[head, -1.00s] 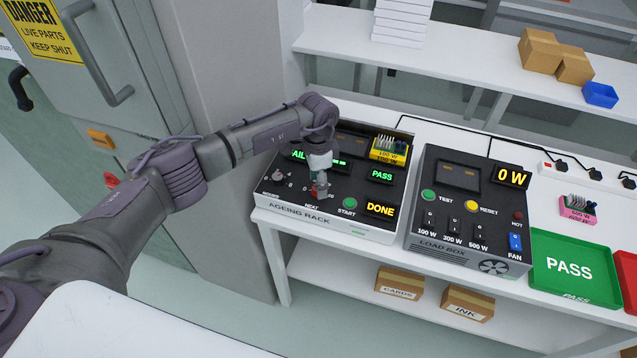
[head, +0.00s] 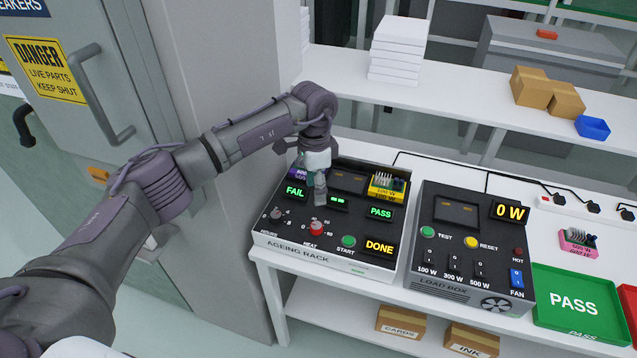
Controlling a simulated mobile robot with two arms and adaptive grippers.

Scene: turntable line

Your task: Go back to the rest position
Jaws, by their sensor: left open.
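My left gripper (head: 320,190) hangs from the left arm over the ageing rack (head: 318,257), pointing down. It is open and empty, above the panel just behind the red HEAT knob (head: 316,228). It covers part of the middle display. The rack shows FAIL (head: 295,192) on the left, PASS (head: 381,212) on the right and DONE (head: 380,247) at the front right. A yellow module (head: 388,186) sits in the rack's right bay and a purple module (head: 298,172) in its left bay, partly behind my wrist. My right gripper is out of view.
The load box (head: 470,245), reading 0 W, stands to the right. Beyond it are a pink module (head: 578,240), a green PASS tray (head: 580,300) and a red tray (head: 629,300). A shelf (head: 440,85) runs behind. A grey cabinet with a handle (head: 95,95) stands at the left.

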